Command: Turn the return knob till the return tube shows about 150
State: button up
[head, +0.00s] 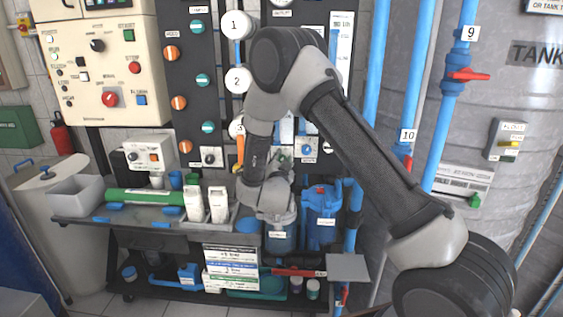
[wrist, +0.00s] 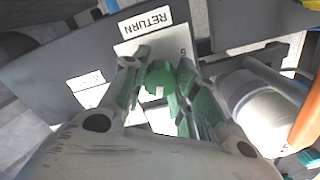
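The return knob (wrist: 160,78) is a green round knob on a white plate, under a RETURN label (wrist: 152,25) in the wrist view. My gripper (wrist: 162,72) has its two green-padded fingers spread, one on either side of the knob; I cannot tell whether the pads touch it. In the head view my gripper (head: 280,155) is at the dark panel, and my wrist and gripper hide the knob there. A white scale strip with a blue tube (head: 338,60) stands upright behind my arm; its reading is too small to tell, and I cannot tell whether it is the return tube.
A white cylindrical housing (wrist: 262,108) and an orange handle (wrist: 306,122) are close on the right in the wrist view. In the head view, blue filter housings (head: 321,204) stand below my gripper, and blue pipes with a red valve handle (head: 468,75) run at the right.

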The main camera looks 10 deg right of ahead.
jog(key=shift+c, duration=1.4)
jog(key=n, duration=0.8)
jog(key=shift+n, duration=0.3)
jog(key=o, duration=1)
jog(key=shift+s+a, duration=0.1)
